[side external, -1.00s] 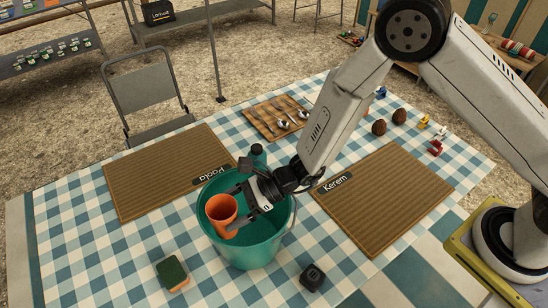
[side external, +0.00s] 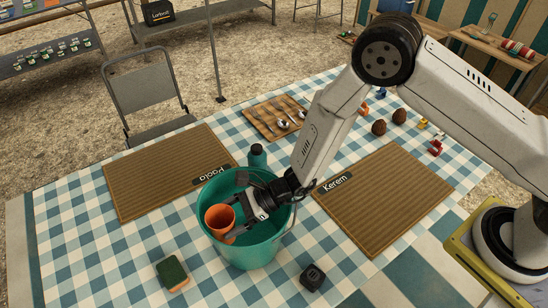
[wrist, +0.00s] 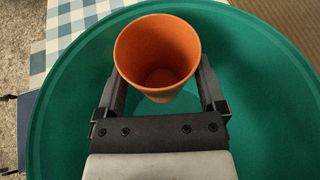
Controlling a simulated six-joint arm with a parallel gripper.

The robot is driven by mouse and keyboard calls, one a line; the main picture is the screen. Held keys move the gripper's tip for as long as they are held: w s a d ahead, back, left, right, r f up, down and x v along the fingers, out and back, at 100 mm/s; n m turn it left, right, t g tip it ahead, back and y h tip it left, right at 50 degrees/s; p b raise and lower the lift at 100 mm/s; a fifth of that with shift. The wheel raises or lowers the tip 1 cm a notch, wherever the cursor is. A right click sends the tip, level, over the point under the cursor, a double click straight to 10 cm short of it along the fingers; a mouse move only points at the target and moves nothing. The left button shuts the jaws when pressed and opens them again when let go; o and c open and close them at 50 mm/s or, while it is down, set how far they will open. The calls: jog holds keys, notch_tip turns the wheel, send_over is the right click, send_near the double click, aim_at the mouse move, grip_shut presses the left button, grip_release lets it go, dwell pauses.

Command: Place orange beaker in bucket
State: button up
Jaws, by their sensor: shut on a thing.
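The orange beaker (side external: 219,217) is held upright or slightly tilted, with its open mouth facing up, inside the opening of the green bucket (side external: 245,254). My gripper (side external: 233,220) reaches over the bucket's right rim and is shut on the beaker. In the wrist view, the fingers of my gripper (wrist: 162,92) press the beaker (wrist: 157,55) from both sides, and its empty inside shows. The green bucket (wrist: 265,75) surrounds it in that view. Whether the beaker touches the bucket's floor cannot be told.
Brown placemats lie left (side external: 150,175) and right (side external: 385,200).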

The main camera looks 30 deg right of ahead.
jog(key=shift+f, duration=0.5)
jog(key=o, duration=0.9)
jog(key=shift+s+d+f, duration=0.1)
jog(key=shift+f, duration=0.05)
jog(key=shift+r, duration=0.2)
jog(key=shift+r, duration=0.2)
jog(key=shift+d+r, duration=0.1)
jog(key=shift+r, duration=0.15)
jog(key=shift+s+d+r, duration=0.1)
jog(key=shift+d+r, duration=0.3)
jog(key=shift+r, duration=1)
jog(key=shift+s+d+r, duration=0.1)
jog(key=shift+d+r, duration=0.25)
jog(key=shift+r, duration=1)
jog(key=shift+s+d+r, duration=0.1)
jog(key=shift+d+r, duration=0.3)
jog(key=shift+r, duration=1)
